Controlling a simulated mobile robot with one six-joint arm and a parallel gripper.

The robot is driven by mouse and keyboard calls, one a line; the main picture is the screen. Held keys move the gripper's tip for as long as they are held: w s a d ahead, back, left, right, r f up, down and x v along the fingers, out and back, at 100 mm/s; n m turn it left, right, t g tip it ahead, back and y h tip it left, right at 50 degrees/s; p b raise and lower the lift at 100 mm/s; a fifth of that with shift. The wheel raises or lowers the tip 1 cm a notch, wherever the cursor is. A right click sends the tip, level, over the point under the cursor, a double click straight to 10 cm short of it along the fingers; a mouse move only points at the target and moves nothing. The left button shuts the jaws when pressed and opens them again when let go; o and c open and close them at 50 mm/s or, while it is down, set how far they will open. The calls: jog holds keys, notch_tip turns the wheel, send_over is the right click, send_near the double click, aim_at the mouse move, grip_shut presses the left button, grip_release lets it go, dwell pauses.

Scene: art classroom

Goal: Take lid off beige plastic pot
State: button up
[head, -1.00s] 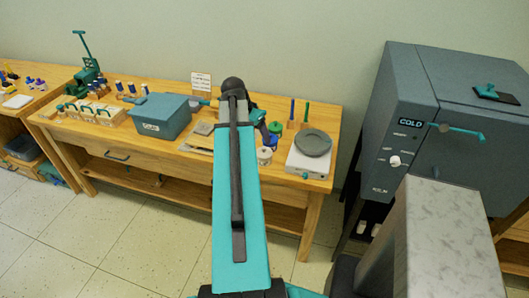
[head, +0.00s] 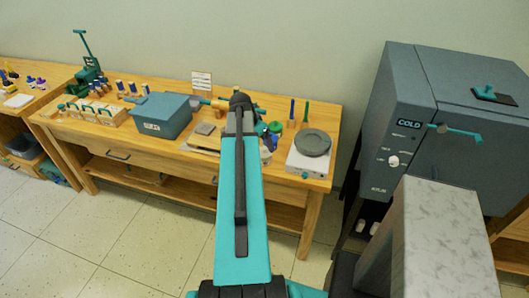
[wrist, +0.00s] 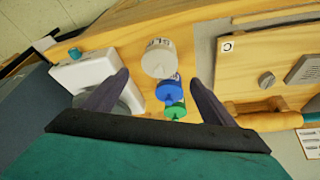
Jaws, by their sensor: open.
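In the wrist view a pale beige-white pot (wrist: 158,62) with dark lettering on its side stands on the wooden bench, near its edge. A blue-topped pot (wrist: 168,91) and a green-topped pot (wrist: 175,111) stand close beside it in a row. My gripper (wrist: 159,77) is open and empty, its two dark fingers spread on either side of the row, above the bench. I cannot tell the height gap, and the pale pot's lid is not clearly distinct. In the head view my arm hides most of the pale pot, and the gripper's fingers are not clear.
A white device with a round grey plate (head: 312,143) stands right of the pots. A teal-grey box (head: 160,115) is to the left. A wooden panel marked C (wrist: 265,60) lies beside the pots in the wrist view.

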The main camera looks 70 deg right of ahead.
aim_at(263, 148)
jog(key=shift+f, duration=0.1)
jog(key=shift+p+x, duration=1.4)
jog(key=shift+x, duration=1.15)
jog(key=shift+a, duration=0.1)
jog(key=c, duration=1.1)
